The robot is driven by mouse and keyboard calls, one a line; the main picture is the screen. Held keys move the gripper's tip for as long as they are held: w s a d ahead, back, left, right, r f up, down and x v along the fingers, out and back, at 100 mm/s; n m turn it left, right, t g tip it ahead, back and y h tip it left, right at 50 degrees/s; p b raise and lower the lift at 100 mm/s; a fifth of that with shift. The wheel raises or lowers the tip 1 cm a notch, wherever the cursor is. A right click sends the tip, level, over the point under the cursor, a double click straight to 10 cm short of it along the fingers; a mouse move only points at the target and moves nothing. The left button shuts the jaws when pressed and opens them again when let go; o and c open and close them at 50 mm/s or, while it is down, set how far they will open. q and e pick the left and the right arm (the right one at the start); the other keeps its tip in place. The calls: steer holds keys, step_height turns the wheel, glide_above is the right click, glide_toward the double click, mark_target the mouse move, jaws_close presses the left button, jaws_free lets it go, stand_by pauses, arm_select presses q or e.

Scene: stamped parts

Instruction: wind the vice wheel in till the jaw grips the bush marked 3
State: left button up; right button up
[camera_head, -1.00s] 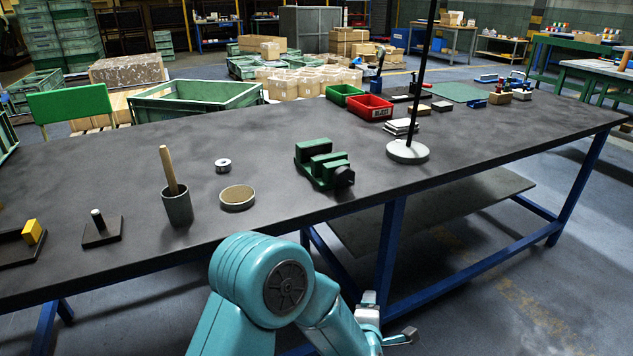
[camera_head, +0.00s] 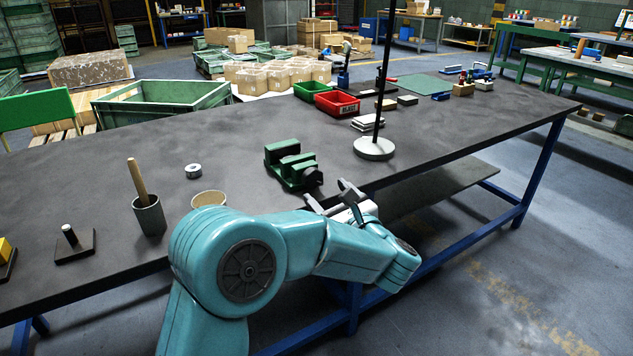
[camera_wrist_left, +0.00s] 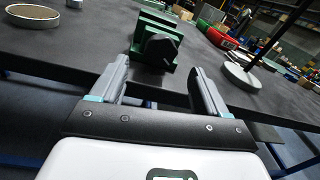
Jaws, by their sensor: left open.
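The green vice (camera_head: 288,162) stands near the front edge of the dark table, and its black wheel (camera_head: 312,177) faces the front edge. A silver-grey ring-shaped bush (camera_head: 193,171) lies on the table to the left of the vice; its mark is too small to read. My left gripper (camera_head: 332,197) is open and empty at the table's front edge, just in front of the wheel and apart from it. In the left wrist view the black wheel (camera_wrist_left: 160,50) shows beyond and between the two open fingers (camera_wrist_left: 160,85). My right gripper is not in view.
A round tan-topped dish (camera_head: 209,198), a grey cup with a wooden handle (camera_head: 149,216) and a post on a base (camera_head: 74,243) stand left. A lamp-like stand (camera_head: 374,148) and a red bin (camera_head: 337,104) are right of the vice. Table between is clear.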

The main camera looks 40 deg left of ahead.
mark_target(314, 180)
arm_select(q)
steer(key=x, duration=0.6)
steer(key=shift+w+a, duration=0.2)
steer(key=c, duration=1)
